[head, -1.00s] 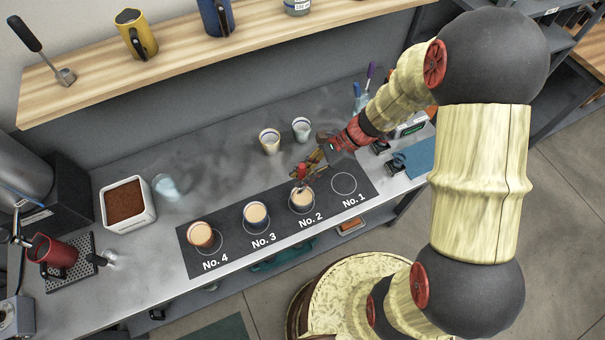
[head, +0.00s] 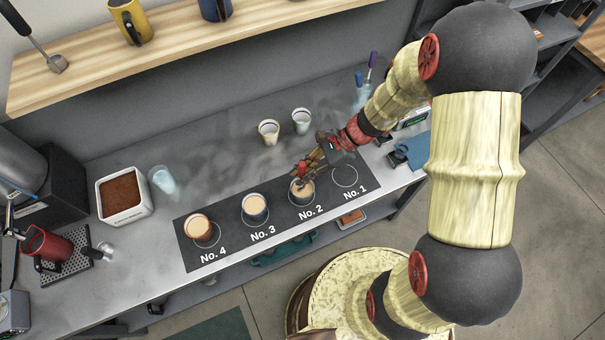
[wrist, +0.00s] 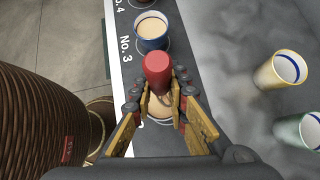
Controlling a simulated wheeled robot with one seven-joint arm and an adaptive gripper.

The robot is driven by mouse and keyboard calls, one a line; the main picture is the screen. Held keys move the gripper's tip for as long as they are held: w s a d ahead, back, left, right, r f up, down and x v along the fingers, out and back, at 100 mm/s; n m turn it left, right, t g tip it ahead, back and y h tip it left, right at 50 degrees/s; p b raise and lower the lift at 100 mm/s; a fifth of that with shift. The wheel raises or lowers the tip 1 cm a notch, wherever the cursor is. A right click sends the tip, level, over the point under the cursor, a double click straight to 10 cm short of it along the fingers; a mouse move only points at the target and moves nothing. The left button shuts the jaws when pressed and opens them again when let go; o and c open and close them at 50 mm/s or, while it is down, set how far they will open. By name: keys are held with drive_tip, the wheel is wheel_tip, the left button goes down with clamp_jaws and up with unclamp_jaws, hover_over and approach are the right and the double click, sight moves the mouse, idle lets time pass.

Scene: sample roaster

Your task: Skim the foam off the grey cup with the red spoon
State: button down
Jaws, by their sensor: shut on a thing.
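The grey cup (head: 302,199) stands on the mat at No. 2, holding a tan, foamy drink. My gripper (head: 308,168) is over this cup and shut on the red spoon (head: 301,171). The spoon's red handle (wrist: 157,68) stands up between the fingers in the wrist view, its lower part pointing down at the cup. The drink (wrist: 160,106) shows partly between the fingers. The spoon's bowl is hidden, so I cannot tell how deep it sits.
A blue cup (head: 255,208) at No. 3 and an orange-brown cup (head: 198,227) at No. 4 hold similar drinks. A yellow cup (head: 268,132) and a pale cup (head: 301,121) stand behind the mat. The No. 1 circle (head: 345,176) is empty.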

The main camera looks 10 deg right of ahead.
sight(302, 163)
drive_tip(key=shift+d, duration=0.1)
drive_tip(key=shift+w+r+p, duration=0.15)
drive_tip(key=shift+p, duration=0.55)
drive_tip(key=shift+r+p, duration=1.6)
drive_tip(key=shift+r, duration=0.3)
idle(0.6)
idle(0.4)
wheel_tip(302, 163, up, 4)
drive_tip(key=p, duration=0.3)
drive_tip(key=shift+p, duration=0.3)
